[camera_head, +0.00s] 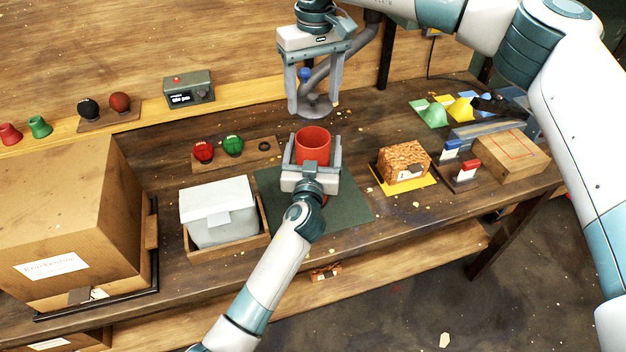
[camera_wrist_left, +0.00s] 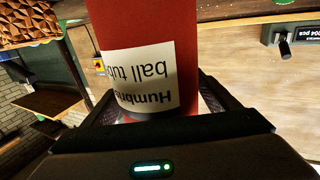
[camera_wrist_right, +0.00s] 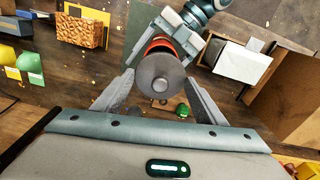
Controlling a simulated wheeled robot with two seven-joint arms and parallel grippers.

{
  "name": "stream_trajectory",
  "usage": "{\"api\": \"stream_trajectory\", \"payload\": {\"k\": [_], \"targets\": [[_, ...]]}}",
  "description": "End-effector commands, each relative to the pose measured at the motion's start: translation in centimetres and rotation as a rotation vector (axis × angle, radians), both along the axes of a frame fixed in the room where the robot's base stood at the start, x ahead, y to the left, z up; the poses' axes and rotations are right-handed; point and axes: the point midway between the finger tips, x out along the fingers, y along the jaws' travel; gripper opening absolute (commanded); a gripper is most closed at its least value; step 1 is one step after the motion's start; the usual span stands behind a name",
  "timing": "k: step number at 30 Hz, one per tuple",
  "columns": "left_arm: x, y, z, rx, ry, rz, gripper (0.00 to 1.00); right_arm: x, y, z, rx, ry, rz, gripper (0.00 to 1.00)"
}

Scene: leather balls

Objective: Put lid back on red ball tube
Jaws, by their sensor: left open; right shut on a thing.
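The red tube (camera_head: 313,147) stands upright with its open top toward the head camera. The left wrist view shows its white label (camera_wrist_left: 143,78). My left gripper (camera_head: 312,160) is open, with one finger on each side of the tube; I cannot tell whether they touch it. My right gripper (camera_head: 313,113) is above and behind the tube, pointing down. It is shut on a grey round lid (camera_wrist_right: 160,78), held between its fingertips. In the right wrist view the lid covers most of the tube's mouth, but the head view shows the two apart.
A green mat (camera_head: 350,208) lies under the tube. A white box (camera_head: 218,210) and a large cardboard box (camera_head: 60,220) stand to the left. A wooden strip (camera_head: 262,158) with red and green balls lies behind. A brown textured block (camera_head: 404,160) sits to the right.

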Motion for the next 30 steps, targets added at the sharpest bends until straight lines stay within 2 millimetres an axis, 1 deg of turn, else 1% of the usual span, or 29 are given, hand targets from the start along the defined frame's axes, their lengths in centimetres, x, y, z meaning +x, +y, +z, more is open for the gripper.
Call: {"api": "stream_trajectory", "payload": {"k": [3, 4, 5, 6, 8, 9, 11, 12, 17, 27, 30], "targets": [[0.0, 0.0, 0.0, 0.000, 0.000, 0.000, 0.81, 0.0, 0.0, 0.0, 0.000, 0.000, 0.000, 0.44], [0.0, 0.0, 0.0, 0.000, 0.000, 0.000, 0.76, 0.0, 0.0, 0.0, 0.000, 0.000, 0.000, 0.44], [0.0, 0.0, 0.0, 0.000, 0.000, 0.000, 0.69, 0.0, 0.0, 0.0, 0.000, 0.000, 0.000, 0.44], [0.0, 0.0, 0.0, 0.000, 0.000, 0.000, 0.60, 0.0, 0.0, 0.0, 0.000, 0.000, 0.000, 0.44], [0.0, 0.0, 0.0, 0.000, 0.000, 0.000, 0.45, 0.0, 0.0, 0.0, 0.000, 0.000, 0.000, 0.44], [0.0, 0.0, 0.0, 0.000, 0.000, 0.000, 0.36, 0.0, 0.0, 0.0, 0.000, 0.000, 0.000, 0.44], [0.0, 0.0, 0.0, 0.000, 0.000, 0.000, 0.21, 0.0, 0.0, 0.0, 0.000, 0.000, 0.000, 0.44], [0.0, 0.0, 0.0, 0.000, 0.000, 0.000, 0.19, 0.0, 0.0, 0.0, 0.000, 0.000, 0.000, 0.44], [0.0, 0.0, 0.0, 0.000, 0.000, 0.000, 0.19, 0.0, 0.0, -0.6, 0.000, 0.001, 0.000, 0.44], [0.0, 0.0, 0.0, 0.000, 0.000, 0.000, 0.19, 0.0, 0.0, -4.5, 0.004, 0.002, 0.000, 0.44], [0.0, 0.0, 0.0, 0.000, 0.000, 0.000, 0.19, 0.0, 0.0, -4.9, 0.004, 0.002, 0.000, 0.44]]}}
